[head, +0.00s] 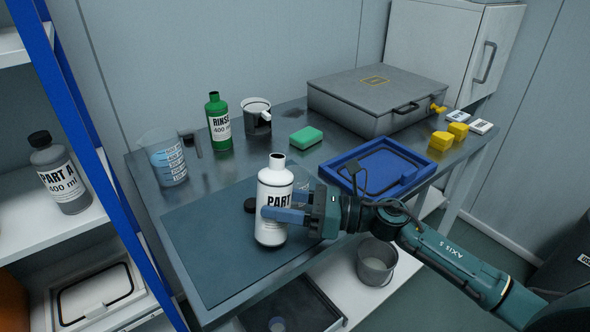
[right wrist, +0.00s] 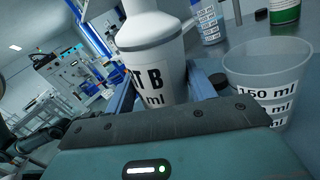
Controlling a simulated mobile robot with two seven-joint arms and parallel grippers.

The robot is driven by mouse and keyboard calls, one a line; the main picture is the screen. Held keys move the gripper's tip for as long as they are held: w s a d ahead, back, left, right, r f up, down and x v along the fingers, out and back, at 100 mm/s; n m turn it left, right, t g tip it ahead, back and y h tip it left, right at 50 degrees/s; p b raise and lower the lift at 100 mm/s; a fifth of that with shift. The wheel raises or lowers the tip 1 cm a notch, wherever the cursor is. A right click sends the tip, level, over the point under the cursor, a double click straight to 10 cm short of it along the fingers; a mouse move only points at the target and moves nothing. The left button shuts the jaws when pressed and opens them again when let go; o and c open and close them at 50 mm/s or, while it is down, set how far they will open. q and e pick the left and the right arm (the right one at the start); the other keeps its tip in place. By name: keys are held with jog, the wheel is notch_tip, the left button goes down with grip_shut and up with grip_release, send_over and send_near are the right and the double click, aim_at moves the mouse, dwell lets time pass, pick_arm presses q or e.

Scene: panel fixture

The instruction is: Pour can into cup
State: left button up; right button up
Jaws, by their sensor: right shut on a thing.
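A white bottle labelled "PART B" (head: 273,178), the only can-like thing at hand, stands upright with its neck uncapped. My right gripper (head: 287,207) is shut on its body from the right, and its fingers flank the bottle (right wrist: 155,65) in the right wrist view. I cannot tell whether its base touches the mat. A clear cup with ml marks (right wrist: 267,82) is beside the bottle, apart from it. In the head view the cup is mostly hidden behind the bottle and gripper. My left gripper is not in view.
A dark cap (head: 249,205) lies on the mat (head: 207,247). A blue tray (head: 343,180) and a grey case (head: 360,105) stand right.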

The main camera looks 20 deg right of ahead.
jog(key=shift+w+d+r+m+p, duration=0.15)
jog(key=shift+m+p, duration=0.25)
jog(key=shift+m, duration=0.4)
jog(key=shift+m+t, duration=0.3)
jog(key=shift+m, duration=0.2)
jog(key=shift+w+r+m+y+p, duration=0.15)
jog(key=shift+r+m+y+p, duration=0.15)
jog(key=shift+p, duration=0.4)
jog(key=shift+d+r+p, duration=0.1)
jog(key=shift+r+p, duration=0.4)
jog(key=shift+p, duration=0.05)
jog(key=shift+r+m+p, duration=0.3)
jog(key=shift+m+p, duration=0.1)
jog(key=shift+m, duration=0.1)
jog(key=shift+w+r, duration=0.1)
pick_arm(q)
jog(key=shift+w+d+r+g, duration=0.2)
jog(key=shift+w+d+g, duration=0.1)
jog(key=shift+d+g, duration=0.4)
pick_arm(e)
jog(key=shift+m, duration=0.3)
jog(key=shift+f+m+t, duration=0.5)
jog(key=shift+f+m, duration=0.45)
jog(key=shift+m, duration=0.05)
